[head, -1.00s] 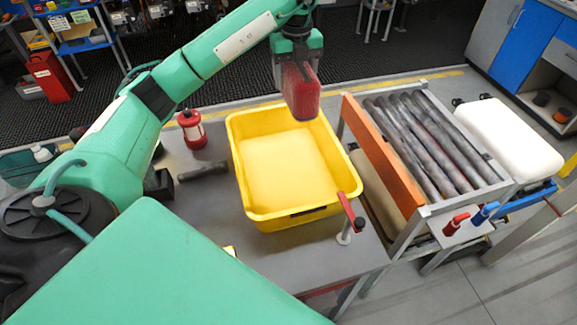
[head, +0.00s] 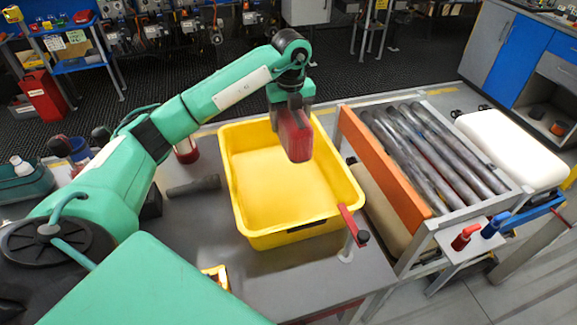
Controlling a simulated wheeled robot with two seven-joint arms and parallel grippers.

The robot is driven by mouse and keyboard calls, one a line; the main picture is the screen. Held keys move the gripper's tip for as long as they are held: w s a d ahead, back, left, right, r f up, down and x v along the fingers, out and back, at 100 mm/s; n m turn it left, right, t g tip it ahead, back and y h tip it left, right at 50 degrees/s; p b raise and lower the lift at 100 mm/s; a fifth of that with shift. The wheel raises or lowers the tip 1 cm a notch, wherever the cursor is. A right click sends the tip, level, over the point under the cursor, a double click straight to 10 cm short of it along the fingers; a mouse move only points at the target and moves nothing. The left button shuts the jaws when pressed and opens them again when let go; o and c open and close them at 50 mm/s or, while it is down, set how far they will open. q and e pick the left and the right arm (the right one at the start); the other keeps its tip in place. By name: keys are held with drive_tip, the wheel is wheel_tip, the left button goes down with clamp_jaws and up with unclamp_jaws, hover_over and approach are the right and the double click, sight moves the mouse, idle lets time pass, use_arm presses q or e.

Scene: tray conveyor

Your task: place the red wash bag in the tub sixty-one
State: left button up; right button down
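The red wash bag (head: 295,138) hangs upright from my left gripper (head: 291,104), which is shut on its top. The bag is held over the back right part of the yellow tub (head: 243,214), and its lower end shows in front of the tub's right inner side. The tub stands on the grey table, and its visible floor is empty. No number can be read on the tub. My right gripper is not in view.
An orange board (head: 384,170) and a roller conveyor (head: 438,150) stand right of the tub. A red-handled clamp (head: 350,226) is at the tub's front right corner. A dark cylinder (head: 193,187) and a red lantern-like item (head: 187,152) are left of the tub.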

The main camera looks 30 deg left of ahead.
use_arm(q)
wheel_tip(320, 180, down, 15)
drive_tip(key=p, duration=0.3)
drive_tip(key=shift+r, duration=0.1)
drive_tip(key=shift+f, duration=0.25)
drive_tip(key=o, duration=1.3)
drive_tip(key=shift+o, duration=0.2)
drive_tip(key=shift+r, duration=0.1)
